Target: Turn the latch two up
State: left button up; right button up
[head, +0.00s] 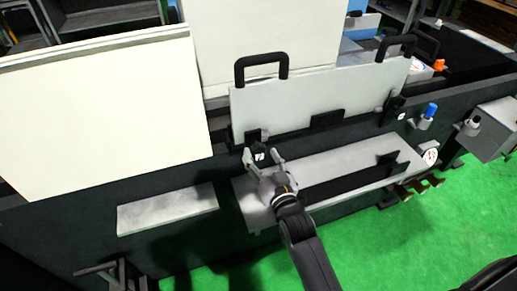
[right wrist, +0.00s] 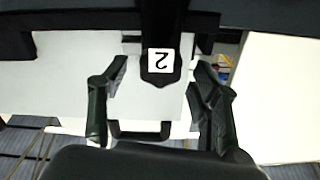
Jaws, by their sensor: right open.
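Latch two (right wrist: 160,62) is a dark latch with a white label marked 2, seen between my right gripper's fingers in the right wrist view. In the head view the latch (head: 259,153) sits at the lower left corner of the grey panel (head: 300,103) with black handles. My right gripper (head: 264,156) is open, with one finger on each side of the latch. The right wrist view also shows the open fingers (right wrist: 161,70). I cannot tell whether either finger touches the latch. My left gripper is not in view.
A similar latch (head: 396,110) is at the panel's right end. A large cream panel (head: 105,115) stands at the left. A grey ledge (head: 350,160) lies below the handled panel. A blue-topped knob (head: 430,111) and a gauge (head: 431,157) are at the right. The green floor (head: 400,245) is clear.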

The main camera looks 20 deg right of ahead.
aim_at(260, 143)
jog(key=shift+w, duration=1.45)
jog(key=shift+c, duration=0.2)
jog(key=c, duration=1.1)
jog(key=shift+c, duration=0.2)
